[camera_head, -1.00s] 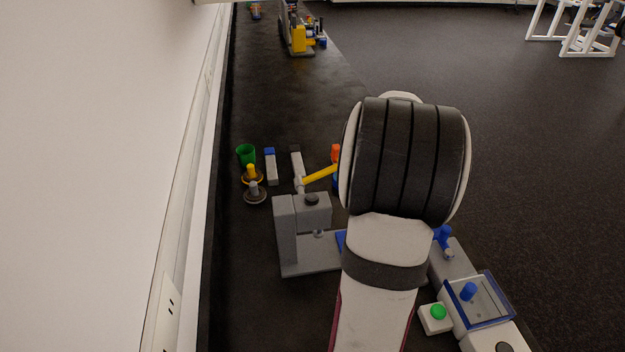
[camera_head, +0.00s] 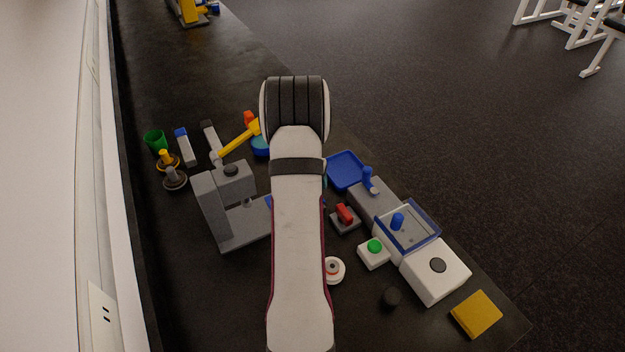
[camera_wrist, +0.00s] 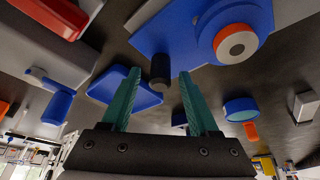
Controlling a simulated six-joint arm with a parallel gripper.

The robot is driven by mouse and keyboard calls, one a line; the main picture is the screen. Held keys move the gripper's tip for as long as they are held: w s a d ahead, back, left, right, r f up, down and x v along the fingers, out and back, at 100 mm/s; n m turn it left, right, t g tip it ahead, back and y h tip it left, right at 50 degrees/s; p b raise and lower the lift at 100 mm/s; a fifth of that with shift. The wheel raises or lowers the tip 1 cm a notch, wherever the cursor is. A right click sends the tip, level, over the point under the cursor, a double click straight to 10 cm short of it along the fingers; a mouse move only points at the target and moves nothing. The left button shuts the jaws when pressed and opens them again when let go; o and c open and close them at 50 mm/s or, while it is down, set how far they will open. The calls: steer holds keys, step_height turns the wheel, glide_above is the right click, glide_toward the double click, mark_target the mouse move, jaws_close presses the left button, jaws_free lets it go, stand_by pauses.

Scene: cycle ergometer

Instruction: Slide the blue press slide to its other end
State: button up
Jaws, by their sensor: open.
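The blue press slide (camera_wrist: 165,30) fills the upper middle of the wrist view, with a black knob (camera_wrist: 160,70) at its near edge and a round blue part with an orange and white disc on it. In the head view only a small blue edge of the slide (camera_head: 268,202) shows beside the grey press (camera_head: 222,200); my arm hides the rest. My gripper (camera_wrist: 158,76) has two teal fingers, open, one on each side of the knob in the picture. I cannot tell whether they touch it. In the head view my gripper is hidden behind my arm.
Right of my arm are a blue tray (camera_head: 345,170), a red switch (camera_head: 345,214), a green button box (camera_head: 374,250) and a clear-covered box (camera_head: 408,228). A yellow block (camera_head: 476,314) lies near the table edge. A green cup (camera_head: 155,140) stands at left.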

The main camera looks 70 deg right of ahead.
jaws_close()
steer(key=shift+r, duration=0.1)
stand_by(1.2)
